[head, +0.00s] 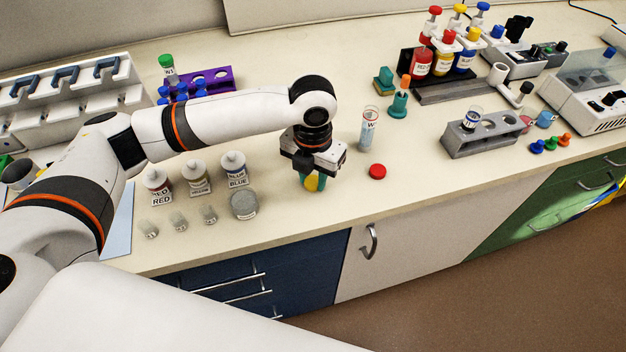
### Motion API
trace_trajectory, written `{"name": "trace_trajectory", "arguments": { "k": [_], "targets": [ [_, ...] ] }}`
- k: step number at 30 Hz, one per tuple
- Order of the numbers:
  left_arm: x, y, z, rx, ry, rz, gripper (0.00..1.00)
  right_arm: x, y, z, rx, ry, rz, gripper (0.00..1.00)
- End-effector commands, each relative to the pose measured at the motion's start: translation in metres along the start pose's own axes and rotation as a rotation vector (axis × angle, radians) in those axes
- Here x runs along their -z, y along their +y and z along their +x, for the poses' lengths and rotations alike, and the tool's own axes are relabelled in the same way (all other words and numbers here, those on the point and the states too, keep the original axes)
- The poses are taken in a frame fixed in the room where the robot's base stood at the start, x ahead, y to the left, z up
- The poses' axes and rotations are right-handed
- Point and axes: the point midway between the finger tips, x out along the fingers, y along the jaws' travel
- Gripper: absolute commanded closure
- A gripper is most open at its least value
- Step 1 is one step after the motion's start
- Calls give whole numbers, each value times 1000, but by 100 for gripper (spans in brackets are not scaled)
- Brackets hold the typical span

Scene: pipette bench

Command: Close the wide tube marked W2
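A clear wide tube (368,128) stands upright and uncapped on the bench; its label seems to start with W, but the number is too small to read. A red cap (377,171) lies on the bench in front of it. My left gripper (313,183) points down to the left of this tube, low over the bench near the front edge. A yellow round thing (312,184), apparently a cap, shows between its teal fingertips, which look shut on it. Another wide tube (471,118) stands in a grey rack (482,139) at the right; its label is unreadable. My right gripper is not in view.
Dropper bottles (197,179), small cups (180,222) and a round grey container (244,205) stand left of my gripper. A green-capped tube (167,68) stands by the purple rack (209,80). Teal holders (397,106) stand behind the uncapped tube. Front bench between cap and grey rack is clear.

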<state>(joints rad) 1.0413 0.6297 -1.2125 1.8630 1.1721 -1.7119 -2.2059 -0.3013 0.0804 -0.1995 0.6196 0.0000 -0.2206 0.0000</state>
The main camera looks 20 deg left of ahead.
Motion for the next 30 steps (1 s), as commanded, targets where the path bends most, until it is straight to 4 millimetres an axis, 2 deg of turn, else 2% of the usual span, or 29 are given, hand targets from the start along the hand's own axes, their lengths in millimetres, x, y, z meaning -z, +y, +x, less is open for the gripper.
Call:
{"name": "trace_trajectory", "arguments": {
  "k": [1, 3, 14, 17, 24, 30],
  "targets": [
    [0, 0, 0, 0, 0, 0, 79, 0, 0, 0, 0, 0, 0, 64],
    [0, 0, 0, 0, 0, 0, 91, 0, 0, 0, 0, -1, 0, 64],
    [0, 0, -3, 0, 1, 0, 91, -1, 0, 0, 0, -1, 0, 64],
    [1, 0, -14, 0, 3, 0, 91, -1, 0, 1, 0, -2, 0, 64],
    [1, 0, -62, 0, 5, 1, 91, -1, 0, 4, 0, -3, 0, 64],
    [1, 1, -92, 0, 2, 1, 91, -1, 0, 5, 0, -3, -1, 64]
  ]
}}
